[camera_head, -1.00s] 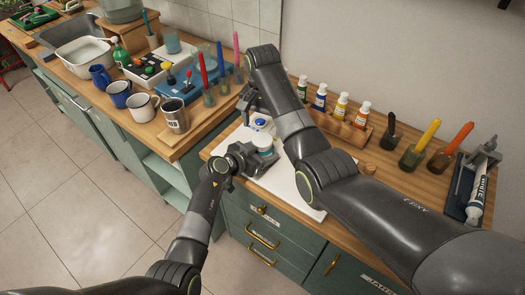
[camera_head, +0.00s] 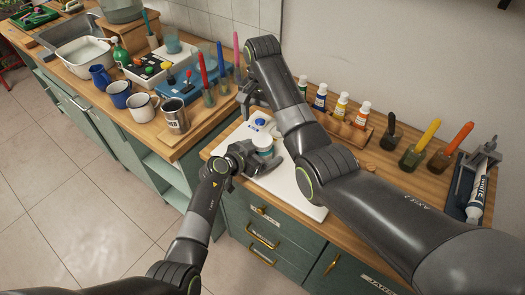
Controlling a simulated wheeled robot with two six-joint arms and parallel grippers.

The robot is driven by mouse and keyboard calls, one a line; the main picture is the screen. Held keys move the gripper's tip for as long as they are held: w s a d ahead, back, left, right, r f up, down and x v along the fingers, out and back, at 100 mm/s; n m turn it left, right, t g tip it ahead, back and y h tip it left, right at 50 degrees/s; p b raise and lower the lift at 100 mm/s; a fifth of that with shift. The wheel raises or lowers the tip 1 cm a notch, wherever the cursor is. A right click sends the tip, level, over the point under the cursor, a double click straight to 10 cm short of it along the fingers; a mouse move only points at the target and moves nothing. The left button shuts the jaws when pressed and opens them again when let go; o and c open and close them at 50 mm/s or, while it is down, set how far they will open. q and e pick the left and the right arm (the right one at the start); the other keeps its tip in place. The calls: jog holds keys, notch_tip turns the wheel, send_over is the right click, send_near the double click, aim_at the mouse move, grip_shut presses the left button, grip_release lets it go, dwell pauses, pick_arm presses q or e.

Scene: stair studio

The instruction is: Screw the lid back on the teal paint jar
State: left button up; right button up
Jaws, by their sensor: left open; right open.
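The small paint jar (camera_head: 264,144), pale with a teal band, stands upright on the white board (camera_head: 309,210). My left gripper (camera_head: 260,159) is open, low at the jar's near side; I cannot tell whether its fingers touch the jar. A small round blue spot on white (camera_head: 260,121) lies just behind the jar; I cannot tell whether it is the lid. My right gripper (camera_head: 246,99) is open and empty above the bench's back left, partly hidden by its own arm. Whether the jar's top is bare or covered is too small to tell.
Paint bottles (camera_head: 341,106) stand in a wooden rack behind my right arm. Brush jars (camera_head: 412,155) and a tube in a squeezer (camera_head: 477,190) stand at right. Mugs (camera_head: 142,106) and a steel cup (camera_head: 176,115) line the left counter.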

pick_arm(q)
jog(key=p+v, duration=0.1)
jog(key=v, duration=1.6)
jog(key=shift+s, duration=0.15)
jog(key=shift+a, duration=0.1)
